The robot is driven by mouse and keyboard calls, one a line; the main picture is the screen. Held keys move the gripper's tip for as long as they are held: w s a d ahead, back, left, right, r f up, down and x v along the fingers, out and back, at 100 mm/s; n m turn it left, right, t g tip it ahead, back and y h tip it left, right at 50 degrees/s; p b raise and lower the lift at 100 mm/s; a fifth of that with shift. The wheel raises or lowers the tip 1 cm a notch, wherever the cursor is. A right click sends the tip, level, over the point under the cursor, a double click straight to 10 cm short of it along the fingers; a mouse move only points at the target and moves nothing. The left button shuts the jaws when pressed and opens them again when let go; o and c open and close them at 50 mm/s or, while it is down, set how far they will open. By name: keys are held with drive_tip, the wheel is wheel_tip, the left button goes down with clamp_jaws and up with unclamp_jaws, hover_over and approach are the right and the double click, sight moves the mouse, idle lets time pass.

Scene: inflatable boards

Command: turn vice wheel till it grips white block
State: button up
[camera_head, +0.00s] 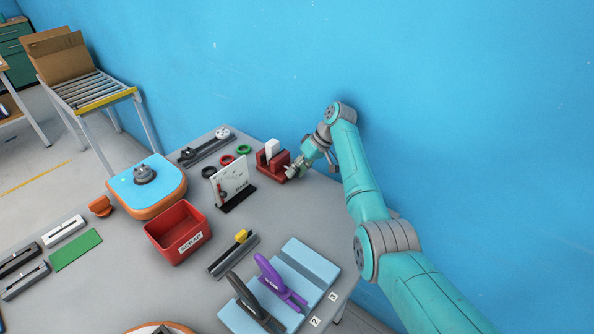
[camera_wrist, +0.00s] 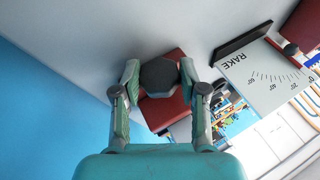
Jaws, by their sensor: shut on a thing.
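The red vice (camera_head: 262,164) stands near the table's far edge by the blue wall. The white block (camera_head: 272,147) sits upright between its red jaws; I cannot tell whether the jaws touch it. My gripper (camera_head: 292,171) is at the vice's right end. In the wrist view the dark eight-sided vice wheel (camera_wrist: 160,76) lies between my two fingertips, and my gripper is shut on it. The red vice body (camera_wrist: 172,109) shows behind the wheel there. The white block cannot be made out in the wrist view.
A white angle plate (camera_head: 230,178) on a black foot stands left of the vice. A green ring (camera_head: 244,149) and a red ring (camera_head: 227,160) lie behind it. A red scrap bin (camera_head: 178,232) stands nearer. The blue wall (camera_head: 460,110) is close behind my arm.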

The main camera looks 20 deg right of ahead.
drive_tip(key=o, duration=1.1)
drive_tip(key=shift+d, duration=0.1)
wheel_tip(320, 180, up, 10)
drive_tip(key=shift+o, duration=0.2)
